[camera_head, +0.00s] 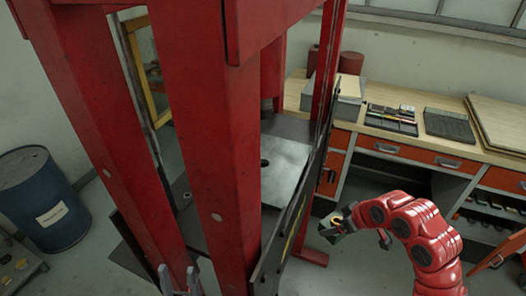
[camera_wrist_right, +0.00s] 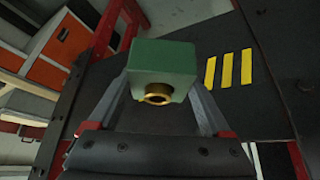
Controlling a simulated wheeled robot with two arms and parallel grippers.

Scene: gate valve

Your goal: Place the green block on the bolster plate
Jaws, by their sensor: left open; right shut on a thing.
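The green block (camera_wrist_right: 163,62), with a brass ring on its near face, is between the fingers of my right gripper (camera_wrist_right: 155,95) in the right wrist view. In the head view, my right gripper (camera_head: 345,225) is shut on the block, to the right of the red press and outside its frame. The bolster plate (camera_head: 287,160) is the grey plate inside the press, with a dark hole in it. It is up and left of my right gripper, partly hidden by the red columns. My left gripper (camera_head: 180,277) is open and empty at the bottom edge, in front of the press.
A workbench (camera_head: 400,130) with trays is at the back right. A blue drum (camera_head: 42,200) stands left.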

